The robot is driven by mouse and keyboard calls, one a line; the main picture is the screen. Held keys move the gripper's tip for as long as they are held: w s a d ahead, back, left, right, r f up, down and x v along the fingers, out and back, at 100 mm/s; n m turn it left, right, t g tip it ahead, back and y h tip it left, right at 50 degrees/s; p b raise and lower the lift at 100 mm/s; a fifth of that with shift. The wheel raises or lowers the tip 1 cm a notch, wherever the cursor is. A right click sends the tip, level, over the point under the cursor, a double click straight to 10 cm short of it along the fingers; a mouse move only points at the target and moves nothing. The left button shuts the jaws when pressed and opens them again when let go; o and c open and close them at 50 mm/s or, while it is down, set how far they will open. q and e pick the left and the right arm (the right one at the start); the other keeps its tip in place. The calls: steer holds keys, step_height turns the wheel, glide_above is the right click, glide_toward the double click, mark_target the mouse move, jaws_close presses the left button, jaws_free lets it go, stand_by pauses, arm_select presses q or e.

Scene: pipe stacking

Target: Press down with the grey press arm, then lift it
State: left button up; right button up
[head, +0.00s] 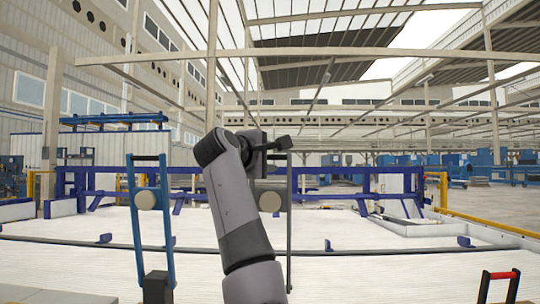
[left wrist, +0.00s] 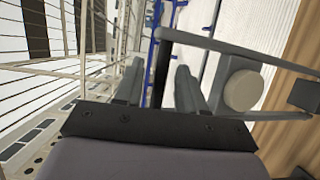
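The grey press arm (head: 289,225) is a tall upright frame with a round pale disc (head: 270,201), partly hidden behind my left arm in the head view. In the left wrist view its grey side bar (left wrist: 225,46), the disc and a dark handle bar (left wrist: 163,72) show. My left gripper (head: 281,144) is at the top of this frame. In the left wrist view its two fingers (left wrist: 159,78) stand on either side of the dark handle bar, with a visible gap at each side.
A similar blue press arm (head: 134,215) with a black handle and a disc stands upright to the left. Blue rails (head: 330,170) and a wide pale floor lie behind.

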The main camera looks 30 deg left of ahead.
arm_select(q)
steer(key=shift+w+a, duration=0.1)
steer(key=shift+w, duration=0.35)
jaws_close()
steer(key=shift+f, duration=0.1)
